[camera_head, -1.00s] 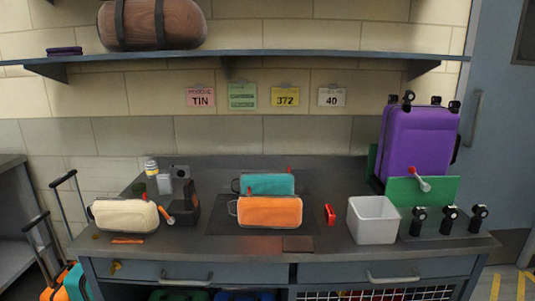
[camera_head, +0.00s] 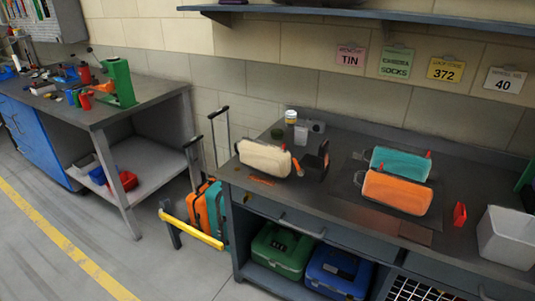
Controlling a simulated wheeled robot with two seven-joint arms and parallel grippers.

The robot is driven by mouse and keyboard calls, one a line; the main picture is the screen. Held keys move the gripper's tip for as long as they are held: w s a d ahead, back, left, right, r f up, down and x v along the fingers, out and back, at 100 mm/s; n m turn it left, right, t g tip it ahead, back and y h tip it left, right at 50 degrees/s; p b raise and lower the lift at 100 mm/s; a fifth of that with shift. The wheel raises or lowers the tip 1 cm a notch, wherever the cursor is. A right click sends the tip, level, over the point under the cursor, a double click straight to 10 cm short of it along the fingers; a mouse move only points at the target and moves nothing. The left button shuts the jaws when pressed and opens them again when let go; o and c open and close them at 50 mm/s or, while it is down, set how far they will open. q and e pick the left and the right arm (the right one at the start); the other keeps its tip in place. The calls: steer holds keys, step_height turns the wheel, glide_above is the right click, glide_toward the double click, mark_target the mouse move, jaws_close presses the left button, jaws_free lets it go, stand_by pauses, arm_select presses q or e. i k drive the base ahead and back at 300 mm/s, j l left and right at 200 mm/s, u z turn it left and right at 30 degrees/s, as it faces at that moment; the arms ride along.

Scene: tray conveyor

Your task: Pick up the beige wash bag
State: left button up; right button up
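The beige wash bag (camera_head: 264,158) lies on the left part of the grey workbench, near its front left corner. It is a rounded, cream-coloured bag with its right end beside a small orange-handled item (camera_head: 297,167). Nothing is holding it. Neither of my grippers shows in the head view.
An orange bag (camera_head: 397,191) and a teal bag (camera_head: 401,163) lie to the right on a dark mat. A black holder (camera_head: 323,158) stands right of the beige bag. Suitcases (camera_head: 207,210) and a yellow bar (camera_head: 192,230) stand left of the bench. Floor at lower left is clear.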

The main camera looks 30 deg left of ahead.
mark_target(268, 158)
steer(key=i+j, duration=0.1)
steer(key=j, duration=0.8)
steer(key=i+j, duration=0.1)
steer(key=j, duration=0.75)
steer(key=i+j+z, duration=0.1)
steer(key=j, duration=0.8)
